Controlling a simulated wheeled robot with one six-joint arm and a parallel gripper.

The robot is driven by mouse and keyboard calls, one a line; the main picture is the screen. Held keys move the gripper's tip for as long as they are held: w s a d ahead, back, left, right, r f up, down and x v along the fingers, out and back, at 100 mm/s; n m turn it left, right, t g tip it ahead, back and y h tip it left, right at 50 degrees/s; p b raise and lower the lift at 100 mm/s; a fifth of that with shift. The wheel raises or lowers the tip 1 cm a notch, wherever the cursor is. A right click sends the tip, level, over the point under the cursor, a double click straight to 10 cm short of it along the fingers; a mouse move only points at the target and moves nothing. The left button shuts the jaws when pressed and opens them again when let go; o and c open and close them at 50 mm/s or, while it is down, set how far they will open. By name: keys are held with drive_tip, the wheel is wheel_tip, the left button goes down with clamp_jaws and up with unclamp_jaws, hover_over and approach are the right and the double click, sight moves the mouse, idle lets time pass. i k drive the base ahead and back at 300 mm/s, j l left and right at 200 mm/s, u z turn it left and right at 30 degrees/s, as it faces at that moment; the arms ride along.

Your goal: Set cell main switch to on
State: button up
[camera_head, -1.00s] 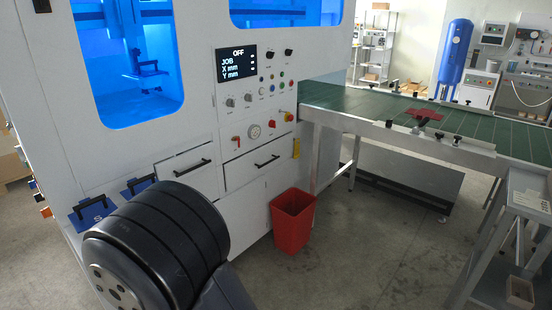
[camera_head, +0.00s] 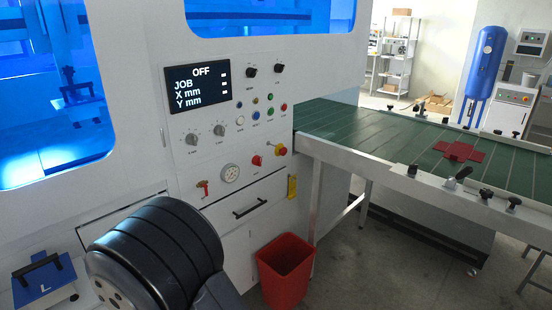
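The control panel (camera_head: 226,120) on the white machine faces me. Its display (camera_head: 197,88) reads OFF, JOB, X mm, Y mm. A red knob on a yellow base (camera_head: 281,149) sits at the panel's lower right, with a smaller red knob (camera_head: 257,160) left of it. Two black knobs, one of them here (camera_head: 251,70), are at the top right. Labels are too small to read, so I cannot tell which control is the cell main switch. A dark link of my arm shows at the bottom left; my gripper is out of view.
A red bin (camera_head: 285,268) stands on the floor below the panel. A green conveyor table (camera_head: 380,138) extends right from the machine, with a red flat piece (camera_head: 460,152) on it. A drawer handle (camera_head: 250,208) and a gauge (camera_head: 229,173) are under the panel.

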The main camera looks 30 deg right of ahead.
sight(256, 161)
drive_tip(key=i+l, duration=0.2)
drive_tip(key=l, duration=0.2)
drive_tip(key=i+l, duration=0.2)
drive_tip(key=l, duration=0.2)
drive_tip(key=i+l, duration=0.2)
drive_tip(key=l, duration=0.25)
drive_tip(key=i+l, duration=0.2)
drive_tip(key=l, duration=0.2)
drive_tip(key=i+l, duration=0.25)
drive_tip(key=l, duration=0.15)
drive_tip(key=i+l, duration=0.2)
drive_tip(key=l, duration=0.2)
